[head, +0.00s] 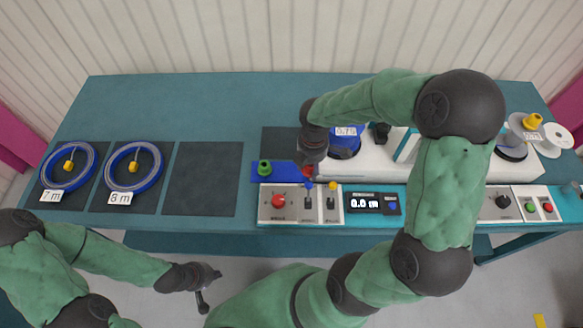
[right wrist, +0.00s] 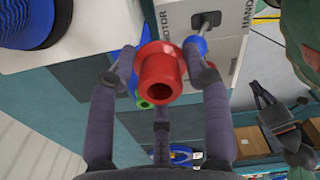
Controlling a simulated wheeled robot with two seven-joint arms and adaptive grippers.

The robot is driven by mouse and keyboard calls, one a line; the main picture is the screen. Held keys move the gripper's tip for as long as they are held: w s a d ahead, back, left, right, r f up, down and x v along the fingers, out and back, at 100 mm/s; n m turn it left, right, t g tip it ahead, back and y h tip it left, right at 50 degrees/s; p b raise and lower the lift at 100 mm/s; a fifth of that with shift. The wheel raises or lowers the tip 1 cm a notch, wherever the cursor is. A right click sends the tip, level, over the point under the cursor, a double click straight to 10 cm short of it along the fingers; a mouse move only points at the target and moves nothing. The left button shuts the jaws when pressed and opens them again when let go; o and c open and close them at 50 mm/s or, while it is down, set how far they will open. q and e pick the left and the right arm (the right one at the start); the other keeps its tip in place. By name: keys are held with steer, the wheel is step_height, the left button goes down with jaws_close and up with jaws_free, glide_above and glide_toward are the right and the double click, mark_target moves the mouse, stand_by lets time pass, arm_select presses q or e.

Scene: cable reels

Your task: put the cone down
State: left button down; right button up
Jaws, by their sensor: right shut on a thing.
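A red cone (right wrist: 161,75) sits between the fingers of my right gripper (right wrist: 160,85) in the right wrist view, with its hollow end facing the camera. In the head view my right gripper (head: 310,168) points down above the right end of a blue strip (head: 284,172), and only a bit of the red cone (head: 307,172) shows. I cannot tell whether the cone touches the strip. A green cone (head: 264,167) stands on the strip's left end. My left gripper (head: 207,288) is open and empty in front of the table.
A control panel (head: 268,214) with a red button and levers lies just in front of the strip. A display (head: 365,203) reads 0.0. Two blue cable coils (head: 152,181) lie on dark mats at left. An empty dark mat (head: 200,180) lies beside them.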

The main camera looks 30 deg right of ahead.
steer(key=b, duration=0.2)
glide_above(294, 172)
steer(key=f, duration=0.6)
steer(key=shift+s+f, duration=0.2)
steer(key=shift+s, duration=0.1)
steer(key=shift+w+f+b, duration=0.2)
steer(key=shift+f+b, duration=0.25)
steer(key=shift+f, duration=0.55)
steer(key=shift+w+f+b, duration=0.2)
steer(key=shift+f+b, duration=0.2)
steer(key=shift+f, duration=0.55)
steer(key=shift+f, duration=0.15)
steer(key=o, duration=1.2)
steer(key=shift+c, duration=0.2)
step_height(294, 172, up, 12)
steer(key=p, duration=0.3)
steer(key=shift+r+p, duration=0.2)
steer(key=shift+p, duration=0.1)
